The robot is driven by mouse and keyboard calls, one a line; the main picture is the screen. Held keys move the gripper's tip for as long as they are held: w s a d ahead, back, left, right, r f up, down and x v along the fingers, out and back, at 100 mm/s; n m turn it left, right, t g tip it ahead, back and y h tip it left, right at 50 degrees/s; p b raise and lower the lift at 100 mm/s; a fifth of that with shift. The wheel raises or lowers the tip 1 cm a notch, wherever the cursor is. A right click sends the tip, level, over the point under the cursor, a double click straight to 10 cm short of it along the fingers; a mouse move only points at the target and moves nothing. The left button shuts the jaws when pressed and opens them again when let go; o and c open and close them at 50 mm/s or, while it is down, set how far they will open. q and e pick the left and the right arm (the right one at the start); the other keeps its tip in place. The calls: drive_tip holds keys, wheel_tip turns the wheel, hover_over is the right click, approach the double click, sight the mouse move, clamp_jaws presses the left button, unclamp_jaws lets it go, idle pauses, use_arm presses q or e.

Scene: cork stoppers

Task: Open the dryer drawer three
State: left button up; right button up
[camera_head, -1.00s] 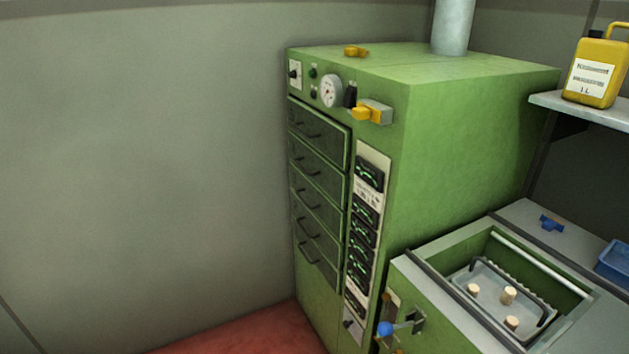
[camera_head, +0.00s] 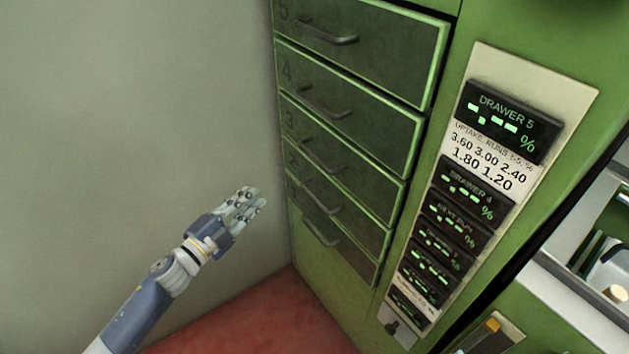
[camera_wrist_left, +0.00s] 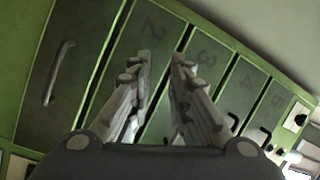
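Drawer three (camera_head: 365,180) is in the dark green drawer stack of the green dryer (camera_head: 540,60) in the head view. It looks shut, with a curved bar handle (camera_head: 322,158) on its front. My left gripper (camera_head: 252,200) is to the left of the stack, apart from it, fingers pointing up and right. In the left wrist view, its fingers (camera_wrist_left: 163,58) are spread with an empty gap, in front of drawers two (camera_wrist_left: 150,35) and three (camera_wrist_left: 208,62). The fingers partly cover drawer three there. My right gripper is not in view.
Drawers five (camera_head: 380,35) and four (camera_head: 370,110) are above drawer three, drawer two (camera_head: 350,215) below; all look shut. A panel of green displays (camera_head: 508,120) is right of the drawers. A grey wall (camera_head: 130,120) stands left, above red floor (camera_head: 270,320).

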sight(314, 156)
use_arm(q)
drive_tip(key=s+d+r+m+g+h+b, duration=0.35)
drive_tip(key=d+r+m+h, duration=0.3)
drive_tip(key=r+m, duration=0.3)
drive_tip(key=shift+n, duration=0.35)
drive_tip(key=x, duration=1)
drive_tip(key=shift+s+d+p, duration=0.1)
drive_tip(key=shift+d+p, duration=0.3)
drive_tip(key=shift+d, duration=0.1)
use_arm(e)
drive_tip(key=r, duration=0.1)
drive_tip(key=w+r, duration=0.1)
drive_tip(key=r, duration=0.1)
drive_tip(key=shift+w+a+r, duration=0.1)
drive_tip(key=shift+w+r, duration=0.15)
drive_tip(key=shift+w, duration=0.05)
use_arm(q)
clamp_jaws()
